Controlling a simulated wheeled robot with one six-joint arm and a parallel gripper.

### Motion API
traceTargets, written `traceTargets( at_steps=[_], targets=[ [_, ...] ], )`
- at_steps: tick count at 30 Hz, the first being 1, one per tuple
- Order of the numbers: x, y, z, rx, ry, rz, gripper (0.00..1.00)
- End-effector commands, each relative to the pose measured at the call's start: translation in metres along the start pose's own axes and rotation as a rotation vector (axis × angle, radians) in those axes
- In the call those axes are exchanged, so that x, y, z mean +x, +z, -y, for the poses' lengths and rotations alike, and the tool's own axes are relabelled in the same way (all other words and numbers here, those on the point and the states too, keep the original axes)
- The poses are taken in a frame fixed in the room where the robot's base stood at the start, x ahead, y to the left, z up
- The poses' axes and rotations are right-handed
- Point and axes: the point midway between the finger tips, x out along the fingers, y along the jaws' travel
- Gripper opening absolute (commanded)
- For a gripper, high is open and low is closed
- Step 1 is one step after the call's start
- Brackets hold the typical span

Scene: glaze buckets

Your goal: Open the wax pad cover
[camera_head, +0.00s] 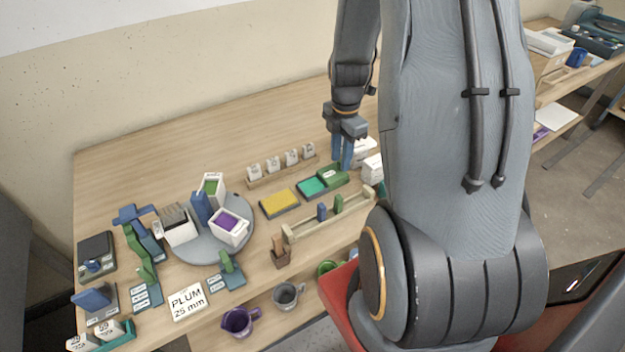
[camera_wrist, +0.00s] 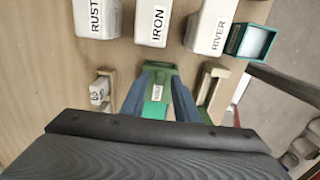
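The wax pad is a small green case with a bare teal pad (camera_head: 312,188) in the head view. A dark green cover part (camera_head: 333,175) with a pale label adjoins its right end. My gripper (camera_head: 343,166) points down over this green part, its two blue fingers apart. In the wrist view, the green part (camera_wrist: 157,74) and its white label show between my fingers (camera_wrist: 161,78), with a strip of teal (camera_wrist: 155,110) below. I cannot tell whether the fingers touch it. My wrist hides the rest of the pad there.
A yellow pad (camera_head: 280,203) lies left of the teal one. A wooden rack (camera_head: 330,214) is in front. A row of white labelled blocks (camera_head: 282,166) stands behind, and white boxes (camera_head: 372,168) stand close on the right. The back-left tabletop is clear.

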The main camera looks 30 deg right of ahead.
Motion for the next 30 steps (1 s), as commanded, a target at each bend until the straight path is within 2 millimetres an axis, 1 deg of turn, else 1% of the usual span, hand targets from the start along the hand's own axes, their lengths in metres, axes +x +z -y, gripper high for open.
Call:
traceTargets(
  at_steps=[1,3,16,19,30],
  targets=[
    [-0.008,0.000,0.000,0.000,0.001,0.000,0.28],
    [-0.016,0.000,0.001,0.000,0.001,0.001,0.28],
    [-0.062,0.000,0.001,0.000,0.001,0.000,0.28],
    [-0.066,0.000,0.000,0.000,0.001,0.000,0.28],
    [-0.064,0.000,0.000,0.000,0.000,0.000,0.28]
  ],
)
